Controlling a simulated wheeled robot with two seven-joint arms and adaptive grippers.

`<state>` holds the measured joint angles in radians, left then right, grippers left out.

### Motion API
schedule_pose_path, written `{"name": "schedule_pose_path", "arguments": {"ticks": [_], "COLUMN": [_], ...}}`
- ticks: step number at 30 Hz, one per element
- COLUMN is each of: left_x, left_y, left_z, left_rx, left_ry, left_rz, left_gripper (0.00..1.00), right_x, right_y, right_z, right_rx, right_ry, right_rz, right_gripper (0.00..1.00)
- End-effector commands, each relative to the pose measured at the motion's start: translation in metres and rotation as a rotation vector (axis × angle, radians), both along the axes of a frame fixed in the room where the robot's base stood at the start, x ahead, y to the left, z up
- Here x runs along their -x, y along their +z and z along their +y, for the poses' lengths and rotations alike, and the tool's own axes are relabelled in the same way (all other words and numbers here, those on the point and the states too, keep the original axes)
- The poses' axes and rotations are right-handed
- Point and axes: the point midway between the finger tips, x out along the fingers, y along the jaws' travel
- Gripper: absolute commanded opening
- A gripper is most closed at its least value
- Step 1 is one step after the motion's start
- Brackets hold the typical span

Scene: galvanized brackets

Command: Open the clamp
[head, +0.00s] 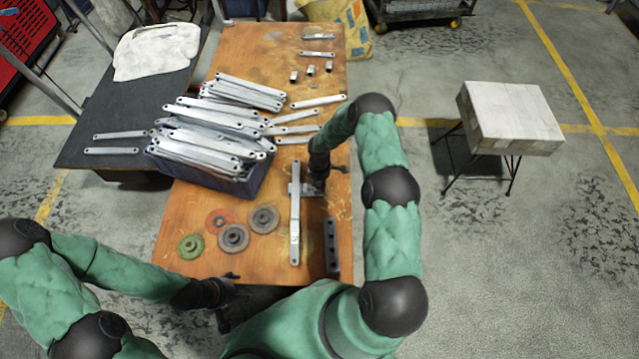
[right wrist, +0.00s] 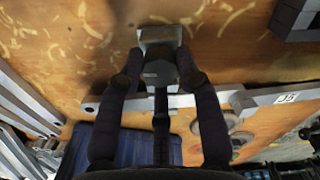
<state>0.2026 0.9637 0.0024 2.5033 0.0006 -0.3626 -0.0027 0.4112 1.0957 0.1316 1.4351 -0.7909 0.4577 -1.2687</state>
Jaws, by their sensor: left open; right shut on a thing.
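A grey metal clamp (head: 293,188) sits on the wooden workbench, mostly hidden by my right gripper in the head view. A long galvanized bracket (head: 295,225) lies at the clamp, pointing toward my body. My right gripper (head: 313,184) is over the clamp. In the right wrist view, the clamp's grey block (right wrist: 158,36) shows past the fingers, and my right gripper (right wrist: 160,75) is shut on a grey part of it. The bracket (right wrist: 262,97) crosses behind the fingers. My left gripper (head: 232,284) is open and empty at the bench's near edge.
A blue crate (head: 210,181) heaped with brackets stands left of the clamp. Grinding discs (head: 233,238) lie in front of it. A dark block with holes (head: 331,245) lies right of the bracket. A box on a stand (head: 510,118) is off to the right.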

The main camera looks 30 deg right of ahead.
Motion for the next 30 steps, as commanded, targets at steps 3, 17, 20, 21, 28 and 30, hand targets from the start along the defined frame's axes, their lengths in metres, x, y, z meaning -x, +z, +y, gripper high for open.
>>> {"name": "schedule_pose_path", "arguments": {"ticks": [3,17,20,21,28,30], "left_x": [0.0,0.0,0.0,0.0,0.0,0.0], "left_y": [-0.0021,-0.0028,-0.0028,-0.0027,-0.0027,-0.0027], "left_z": [0.0,0.0,0.0,0.0,0.0,0.0], "left_rx": [0.0,0.0,0.0,0.0,0.0,0.0], "left_ry": [0.0,0.0,0.0,0.0,0.0,0.0], "left_rz": [0.0,0.0,0.0,0.0,0.0,0.0], "left_gripper": [0.73,0.73,0.73,0.73,0.73,0.73], "right_x": [0.0012,0.0015,0.0014,0.0012,0.0006,0.0005], "right_y": [-0.0015,-0.0013,-0.0011,-0.001,-0.0004,-0.0003], "right_z": [0.0008,0.001,0.0008,0.0007,0.0003,0.0002], "right_rx": [-0.001,-0.002,-0.002,-0.001,-0.001,-0.001], "right_ry": [0.131,0.265,0.264,0.264,0.263,0.262], "right_rz": [0.002,0.003,0.003,0.003,0.001,0.001], "right_gripper": [0.02,0.41,0.55,0.55,0.55,0.55]}}
